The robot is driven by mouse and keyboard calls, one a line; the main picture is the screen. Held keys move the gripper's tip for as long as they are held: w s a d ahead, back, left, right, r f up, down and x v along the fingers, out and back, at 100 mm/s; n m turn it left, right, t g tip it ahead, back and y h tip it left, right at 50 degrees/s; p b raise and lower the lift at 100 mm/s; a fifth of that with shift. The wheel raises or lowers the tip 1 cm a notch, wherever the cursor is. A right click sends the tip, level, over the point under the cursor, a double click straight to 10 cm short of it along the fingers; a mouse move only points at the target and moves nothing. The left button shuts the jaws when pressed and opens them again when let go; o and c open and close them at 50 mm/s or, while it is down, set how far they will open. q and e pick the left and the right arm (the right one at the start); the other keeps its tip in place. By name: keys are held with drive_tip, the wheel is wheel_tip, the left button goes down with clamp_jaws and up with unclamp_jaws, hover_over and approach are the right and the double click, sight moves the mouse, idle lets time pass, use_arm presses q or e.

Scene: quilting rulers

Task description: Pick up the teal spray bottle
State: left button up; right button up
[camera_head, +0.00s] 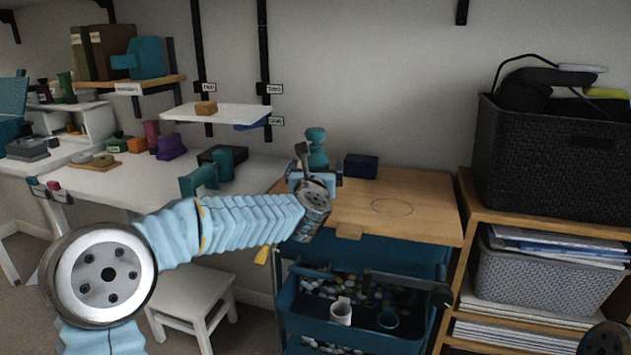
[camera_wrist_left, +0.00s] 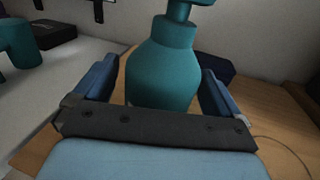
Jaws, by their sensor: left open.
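The teal spray bottle (camera_head: 317,149) stands upright on the wooden top of the trolley, near its back left. In the left wrist view the bottle (camera_wrist_left: 163,65) stands between the two blue fingers, its top cut off by the upper edge. My left gripper (camera_head: 313,177) is at the bottle; in the left wrist view its fingers (camera_wrist_left: 158,88) are open, one on each side of the body, with a small gap visible on the right. The lower part of the bottle is hidden by the gripper. My right gripper does not show.
A dark blue box (camera_head: 361,166) stands just right of the bottle. The right part of the wooden top (camera_head: 425,200) is clear apart from a drawn circle. A white table (camera_head: 120,190) with several objects lies to the left.

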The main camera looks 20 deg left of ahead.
use_arm(q)
drive_tip(key=shift+c, duration=0.4)
drive_tip(key=c, duration=1.3)
drive_tip(key=shift+o, duration=0.2)
